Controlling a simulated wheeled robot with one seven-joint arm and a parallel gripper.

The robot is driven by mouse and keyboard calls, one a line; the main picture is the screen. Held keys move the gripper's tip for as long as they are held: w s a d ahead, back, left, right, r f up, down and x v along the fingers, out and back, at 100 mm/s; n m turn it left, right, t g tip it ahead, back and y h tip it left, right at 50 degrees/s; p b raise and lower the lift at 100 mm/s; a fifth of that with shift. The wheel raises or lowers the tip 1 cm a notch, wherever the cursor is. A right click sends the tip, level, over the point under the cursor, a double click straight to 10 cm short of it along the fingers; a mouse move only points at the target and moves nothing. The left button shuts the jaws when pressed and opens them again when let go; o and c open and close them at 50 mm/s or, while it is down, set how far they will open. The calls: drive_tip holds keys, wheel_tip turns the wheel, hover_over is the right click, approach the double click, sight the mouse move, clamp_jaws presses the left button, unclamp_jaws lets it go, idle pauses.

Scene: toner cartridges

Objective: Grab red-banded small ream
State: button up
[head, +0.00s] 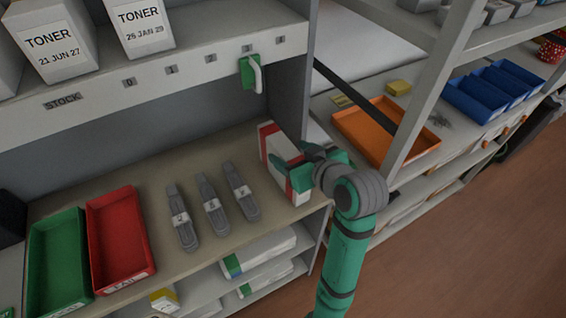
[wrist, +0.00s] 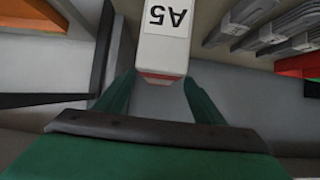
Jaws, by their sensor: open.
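The red-banded small ream (head: 284,150) is a white block with red bands. It stands at the right end of the middle shelf (head: 150,185), by the upright panel. In the wrist view the ream (wrist: 163,48) shows a white face marked A5 and a red band at its near end. My gripper (head: 299,168) is open at the ream's right side in the head view. In the wrist view my gripper's fingers (wrist: 159,84) are spread to either side of the ream's near end. I cannot tell whether either finger touches it.
Several grey tools (head: 212,205) lie left of the ream, with a red tray (head: 118,240) and a green tray (head: 58,262) further left. Green-banded packs (head: 262,252) lie on the shelf below. An orange tray (head: 385,130) sits on the right-hand rack.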

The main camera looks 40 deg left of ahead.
sight(285, 147)
drive_tip(key=shift+r+x, duration=0.15)
drive_tip(key=shift+x, duration=1)
drive_tip(key=shift+r+x, duration=0.15)
drive_tip(key=shift+x, duration=1)
drive_tip(key=shift+w+a+r, duration=0.1)
drive_tip(key=shift+a, duration=0.05)
clamp_jaws()
